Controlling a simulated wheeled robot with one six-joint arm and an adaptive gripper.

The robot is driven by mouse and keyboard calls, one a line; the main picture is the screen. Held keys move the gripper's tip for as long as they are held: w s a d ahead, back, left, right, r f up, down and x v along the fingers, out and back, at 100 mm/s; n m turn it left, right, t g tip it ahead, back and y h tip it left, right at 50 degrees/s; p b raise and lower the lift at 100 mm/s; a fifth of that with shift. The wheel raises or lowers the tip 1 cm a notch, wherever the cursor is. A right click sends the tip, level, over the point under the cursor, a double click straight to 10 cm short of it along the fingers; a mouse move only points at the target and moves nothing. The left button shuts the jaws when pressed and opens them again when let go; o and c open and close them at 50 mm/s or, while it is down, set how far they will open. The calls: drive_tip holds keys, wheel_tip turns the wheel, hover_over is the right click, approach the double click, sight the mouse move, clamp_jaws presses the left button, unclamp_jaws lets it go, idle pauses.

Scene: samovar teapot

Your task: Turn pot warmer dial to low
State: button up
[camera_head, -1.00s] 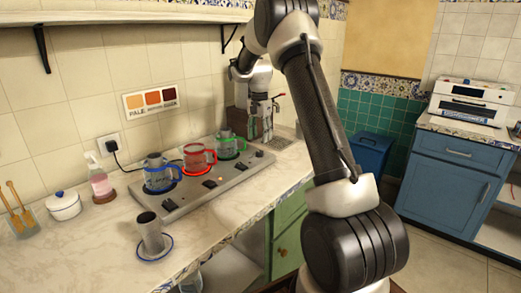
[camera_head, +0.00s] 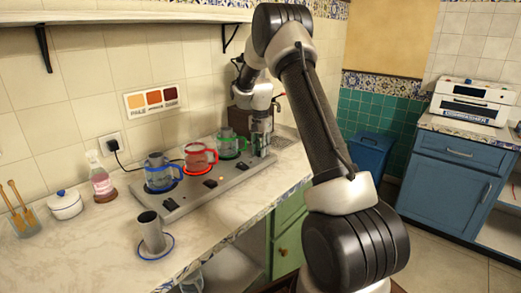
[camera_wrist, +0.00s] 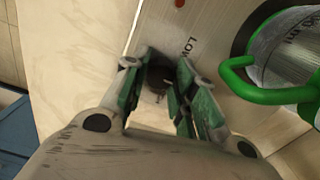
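The pot warmer (camera_head: 195,200) is a long grey metal plate on the counter, with black dials along its front. The pot with the green handle (camera_head: 228,146) stands at its far right end and also shows in the wrist view (camera_wrist: 285,60). My gripper (camera_head: 262,153) is low over the warmer's right end, beside this pot. In the wrist view, my gripper's fingers (camera_wrist: 158,68) are apart, on either side of a dark dial (camera_wrist: 158,80). Contact with the dial is not clear. The word LOW is printed just right of the dial. The dial's pointer is not readable.
The red pot (camera_head: 199,158) and blue pot (camera_head: 161,177) stand further left on the warmer. A grey cup (camera_head: 150,232) stands on a blue-rimmed saucer in front. A soap bottle (camera_head: 101,180) and a white jar (camera_head: 65,204) are at the left.

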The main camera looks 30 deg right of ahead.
drive_tip(key=shift+n, duration=0.4)
drive_tip(key=n, duration=0.5)
drive_tip(key=shift+n, duration=0.3)
drive_tip(key=n, duration=0.5)
drive_tip(key=shift+n, duration=0.3)
idle(0.3)
drive_tip(key=o, duration=1.1)
drive_tip(key=shift+c, duration=0.2)
wheel_tip(320, 180, up, 12)
